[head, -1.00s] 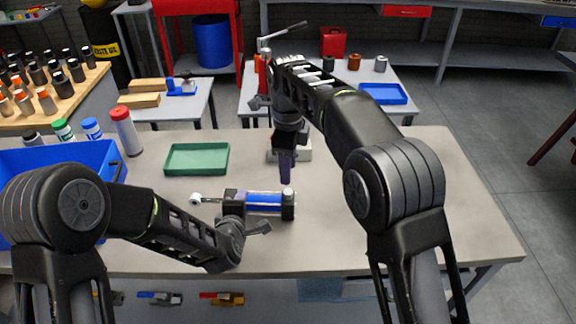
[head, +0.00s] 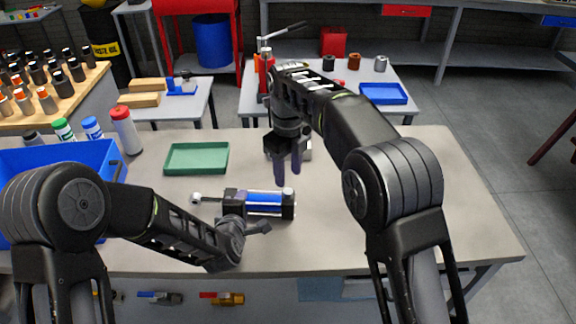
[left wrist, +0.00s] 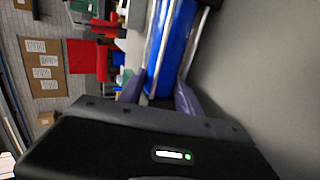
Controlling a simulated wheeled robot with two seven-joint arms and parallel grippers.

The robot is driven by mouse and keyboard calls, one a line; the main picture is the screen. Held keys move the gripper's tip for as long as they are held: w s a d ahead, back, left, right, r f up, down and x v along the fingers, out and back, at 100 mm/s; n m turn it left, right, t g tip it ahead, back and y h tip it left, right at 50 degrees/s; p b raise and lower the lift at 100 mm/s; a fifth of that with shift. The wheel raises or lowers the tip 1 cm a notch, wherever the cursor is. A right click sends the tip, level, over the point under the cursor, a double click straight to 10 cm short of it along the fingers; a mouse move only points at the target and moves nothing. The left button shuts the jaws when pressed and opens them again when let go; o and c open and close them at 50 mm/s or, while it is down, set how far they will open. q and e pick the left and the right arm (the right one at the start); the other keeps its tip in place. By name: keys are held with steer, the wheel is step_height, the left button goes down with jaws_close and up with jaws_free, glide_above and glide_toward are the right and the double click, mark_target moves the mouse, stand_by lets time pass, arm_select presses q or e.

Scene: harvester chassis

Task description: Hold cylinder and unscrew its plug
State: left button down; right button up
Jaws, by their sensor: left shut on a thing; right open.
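The cylinder (head: 264,203) lies on its side on the table, with a blue body, black end caps and a rod with a pale eye (head: 196,198) at its left end. The black cap at its right end (head: 288,205) may be the plug; I cannot tell. My left gripper (head: 242,208) is shut on the cylinder near its left part; in the left wrist view the blue body (left wrist: 172,50) sits between the fingers. My right gripper (head: 288,176) is open and empty, pointing down above and behind the cylinder's right end, apart from it.
A green tray (head: 168,172) lies behind and left of the cylinder. A blue bin (head: 112,163) and several bottles stand at the left. A pale block (head: 306,150) is partly hidden behind my right gripper. The table's right side is clear.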

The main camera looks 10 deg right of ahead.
mark_target(288, 191)
step_height(288, 191, down, 6)
steer(key=shift+f, duration=0.25)
steer(key=shift+c, duration=0.4)
jaws_close()
stand_by(0.3)
